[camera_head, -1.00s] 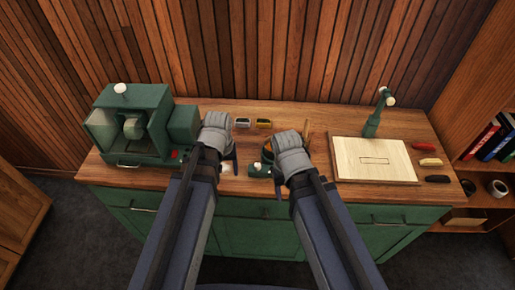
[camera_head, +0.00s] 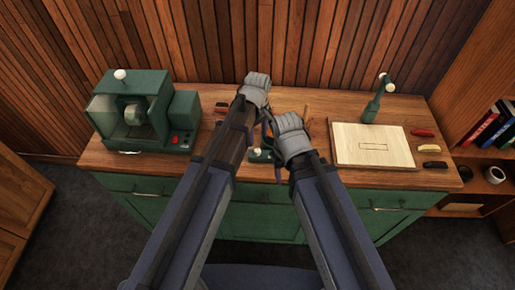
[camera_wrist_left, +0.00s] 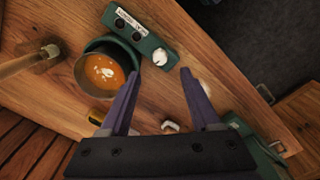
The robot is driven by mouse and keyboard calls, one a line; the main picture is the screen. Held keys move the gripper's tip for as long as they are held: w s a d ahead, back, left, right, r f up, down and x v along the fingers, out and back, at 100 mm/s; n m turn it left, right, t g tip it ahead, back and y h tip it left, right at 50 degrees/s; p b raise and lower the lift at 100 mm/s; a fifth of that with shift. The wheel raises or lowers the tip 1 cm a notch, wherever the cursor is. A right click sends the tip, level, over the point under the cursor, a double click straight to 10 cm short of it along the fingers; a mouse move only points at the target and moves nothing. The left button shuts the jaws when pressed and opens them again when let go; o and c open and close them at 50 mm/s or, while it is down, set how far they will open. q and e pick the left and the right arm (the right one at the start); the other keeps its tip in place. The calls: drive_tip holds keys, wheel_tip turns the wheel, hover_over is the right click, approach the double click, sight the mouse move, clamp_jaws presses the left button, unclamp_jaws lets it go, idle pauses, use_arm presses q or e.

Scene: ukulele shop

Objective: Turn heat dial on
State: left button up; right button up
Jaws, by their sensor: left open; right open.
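A green heater unit (camera_head: 262,155) sits on the counter, partly covered by my arms in the head view. In the left wrist view, the heater unit (camera_wrist_left: 141,38) shows a label, two dark round spots and a pale dial (camera_wrist_left: 160,57). A pot (camera_wrist_left: 88,75) of orange liquid sits beside the dial. My left gripper (camera_head: 258,88) is above the counter; in its wrist view it (camera_wrist_left: 157,74) is open and empty, with the dial beyond the gap between its fingertips. My right gripper (camera_head: 291,137) is open beside the heater, its fingers mostly hidden.
A green machine (camera_head: 133,118) with a red switch stands on the left of the counter. A pale board (camera_head: 373,147) and a green lamp (camera_head: 373,106) are on the right. A wooden stick (camera_wrist_left: 28,63) rises beside the pot.

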sight(258, 150)
use_arm(q)
wheel_tip(258, 150, down, 7)
drive_tip(key=b, duration=0.6)
drive_tip(key=shift+f+b, duration=0.15)
drive_tip(key=shift+b, duration=0.25)
drive_tip(key=shift+c, duration=0.3)
clamp_jaws()
